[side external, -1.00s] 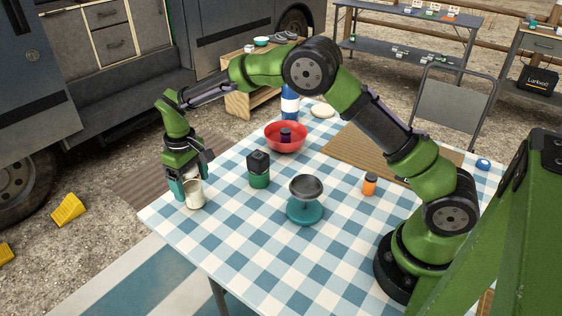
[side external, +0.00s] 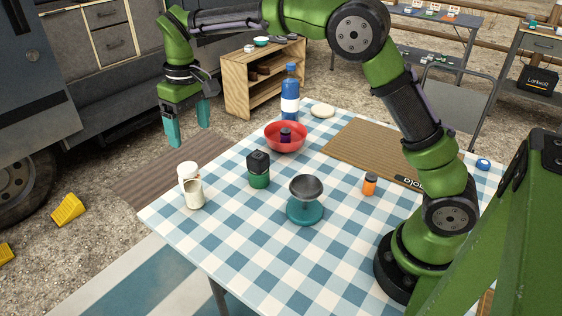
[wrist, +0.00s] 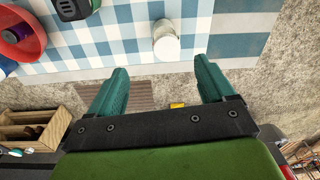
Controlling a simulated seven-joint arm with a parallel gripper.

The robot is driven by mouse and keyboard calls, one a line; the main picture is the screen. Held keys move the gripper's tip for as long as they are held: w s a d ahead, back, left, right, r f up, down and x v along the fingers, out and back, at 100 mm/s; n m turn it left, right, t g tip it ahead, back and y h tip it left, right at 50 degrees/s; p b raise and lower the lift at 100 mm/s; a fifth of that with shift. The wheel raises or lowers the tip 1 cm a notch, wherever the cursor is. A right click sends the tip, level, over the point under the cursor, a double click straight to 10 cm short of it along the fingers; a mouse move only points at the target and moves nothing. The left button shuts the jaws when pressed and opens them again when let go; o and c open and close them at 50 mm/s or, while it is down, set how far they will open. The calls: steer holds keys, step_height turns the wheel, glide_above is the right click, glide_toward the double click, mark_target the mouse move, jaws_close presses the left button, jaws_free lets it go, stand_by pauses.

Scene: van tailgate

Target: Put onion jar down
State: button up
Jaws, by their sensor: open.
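A pale jar (side external: 194,194) stands upright at the left edge of the checked table (side external: 255,222). No label is readable, so I cannot tell which is the onion jar.
A dark-topped green container (side external: 258,178), a teal stand with a grey bowl (side external: 305,212), a red bowl (side external: 272,142) holding a purple item, a blue bottle (side external: 290,85) and an orange bottle (side external: 370,185) stand on the table. The front of the table is clear.

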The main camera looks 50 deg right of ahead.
steer(key=s+d+r+m+t+y, duration=0.1)
steer(key=s+d+r+m+t, duration=0.2)
steer(key=s, duration=0.7)
steer(key=s+d+r+m+t+y, duration=0.1)
steer(key=s+d+r, duration=0.35)
steer(key=s, duration=0.45)
steer(key=s+f+m+t, duration=0.1)
steer(key=s+f+t, duration=0.1)
steer(key=s, duration=0.5)
steer(key=shift+s+d+f+t, duration=0.2)
steer(key=shift+d+f+t, duration=0.15)
steer(key=shift+f, duration=0.5)
